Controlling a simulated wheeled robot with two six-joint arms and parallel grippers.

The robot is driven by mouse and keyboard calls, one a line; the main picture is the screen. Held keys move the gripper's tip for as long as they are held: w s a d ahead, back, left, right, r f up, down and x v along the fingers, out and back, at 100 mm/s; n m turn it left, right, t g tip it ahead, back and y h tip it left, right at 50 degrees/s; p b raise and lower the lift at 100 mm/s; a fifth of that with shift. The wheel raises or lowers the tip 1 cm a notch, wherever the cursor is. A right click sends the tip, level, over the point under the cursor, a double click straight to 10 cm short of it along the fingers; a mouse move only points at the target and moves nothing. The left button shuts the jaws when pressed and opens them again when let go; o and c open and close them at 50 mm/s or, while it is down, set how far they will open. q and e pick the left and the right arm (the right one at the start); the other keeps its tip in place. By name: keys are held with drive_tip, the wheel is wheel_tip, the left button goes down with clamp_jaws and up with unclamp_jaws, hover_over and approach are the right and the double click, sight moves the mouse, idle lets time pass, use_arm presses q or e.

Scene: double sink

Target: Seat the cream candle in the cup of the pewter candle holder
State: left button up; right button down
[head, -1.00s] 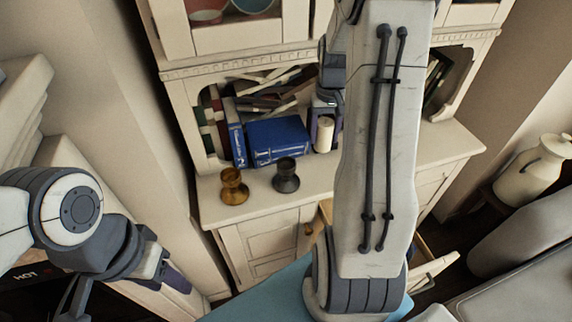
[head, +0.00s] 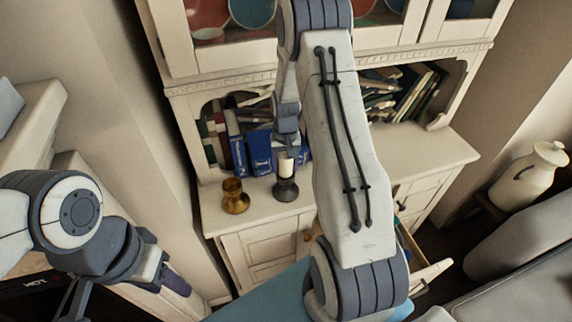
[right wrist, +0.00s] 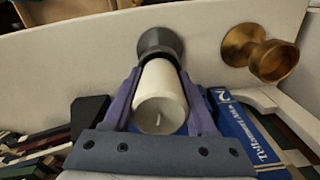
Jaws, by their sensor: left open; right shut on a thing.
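The cream candle (head: 286,168) stands upright between the fingers of my right gripper (head: 290,153), which is shut on it. The candle also shows in the right wrist view (right wrist: 160,98), between the purple fingers (right wrist: 160,92). The dark pewter candle holder (head: 285,190) stands on the cabinet counter directly below the candle. The candle's lower end meets the cup's rim in the head view; I cannot tell how far inside it is. In the right wrist view the holder (right wrist: 160,41) is partly hidden behind the candle. My left gripper (head: 172,279) is open and empty, low at the left, partly hidden.
A brass candle holder (head: 235,198) stands left of the pewter one. Blue books (head: 257,153) stand close behind, in the cabinet's niche. The counter (head: 430,152) is clear at the right. An open drawer (head: 425,265) sticks out below.

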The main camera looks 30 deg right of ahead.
drive_tip(key=shift+c, duration=1.5)
unclamp_jaws()
drive_tip(key=shift+s+f, duration=0.25)
drive_tip(key=shift+f, duration=0.1)
drive_tip(key=shift+o, duration=0.5)
drive_tip(key=shift+w, duration=0.1)
drive_tip(key=shift+r, duration=0.1)
